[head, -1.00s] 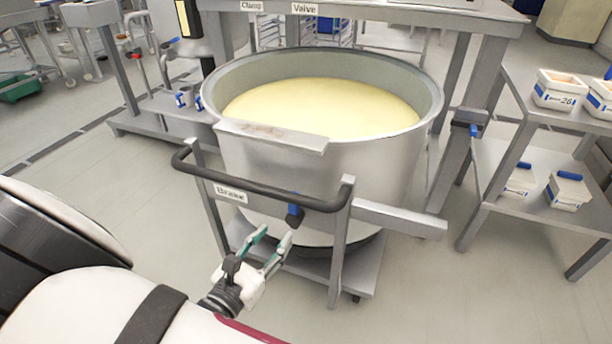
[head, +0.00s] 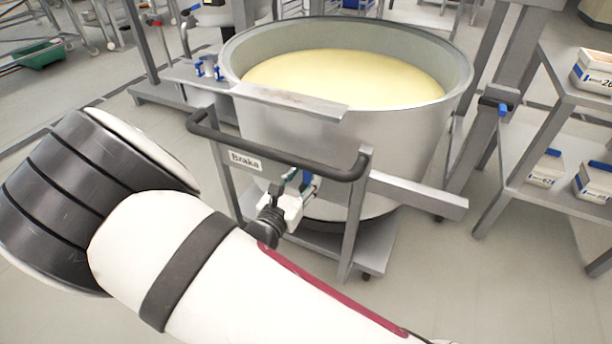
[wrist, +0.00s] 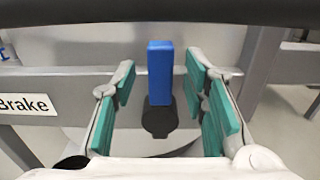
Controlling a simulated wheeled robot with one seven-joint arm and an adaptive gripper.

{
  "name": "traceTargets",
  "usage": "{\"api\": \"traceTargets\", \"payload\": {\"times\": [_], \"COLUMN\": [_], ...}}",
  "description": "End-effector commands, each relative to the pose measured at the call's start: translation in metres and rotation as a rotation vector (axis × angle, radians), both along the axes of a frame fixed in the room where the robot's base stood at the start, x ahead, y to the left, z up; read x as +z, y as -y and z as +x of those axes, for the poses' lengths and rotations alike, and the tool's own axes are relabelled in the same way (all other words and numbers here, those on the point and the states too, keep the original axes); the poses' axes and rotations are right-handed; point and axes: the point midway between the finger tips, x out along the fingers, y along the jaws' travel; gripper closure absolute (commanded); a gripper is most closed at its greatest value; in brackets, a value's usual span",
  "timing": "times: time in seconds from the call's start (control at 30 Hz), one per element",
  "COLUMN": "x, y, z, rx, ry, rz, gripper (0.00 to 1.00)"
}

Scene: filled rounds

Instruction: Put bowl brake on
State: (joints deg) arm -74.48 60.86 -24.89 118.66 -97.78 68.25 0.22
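The large steel bowl (head: 300,130) full of pale yellow dough stands on a wheeled frame with a black push handle (head: 280,150). A "Brake" label (head: 246,161) is on the frame's crossbar; it also shows in the wrist view (wrist: 27,104). In the wrist view the blue brake lever (wrist: 160,72) stands upright on a dark pivot (wrist: 159,118). My gripper (wrist: 168,95) is open, its green-padded fingers left and right of the lever, with visible gaps on both sides. In the head view my gripper (head: 300,182) is below the handle and partly hides the lever.
The black handle bar (wrist: 160,10) runs across just above the gripper. A shelf rack (head: 560,150) with white tubs (head: 545,168) stands at the right.

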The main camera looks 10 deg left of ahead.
Motion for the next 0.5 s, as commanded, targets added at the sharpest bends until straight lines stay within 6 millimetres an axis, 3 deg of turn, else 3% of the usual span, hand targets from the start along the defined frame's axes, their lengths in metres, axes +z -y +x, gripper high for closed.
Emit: {"api": "traceTargets", "payload": {"times": [0.43,0.47,0.5], "x": [0.0001,0.0001,0.0001], "y": [0.0045,0.0045,0.0044], "z": [0.0115,0.0115,0.0114], "rx": [0.0,0.0,0.0], "ry": [0.0,0.0,0.0], "rz": [-0.001,-0.001,-0.001], "gripper": [0.6,0.62,0.71]}}
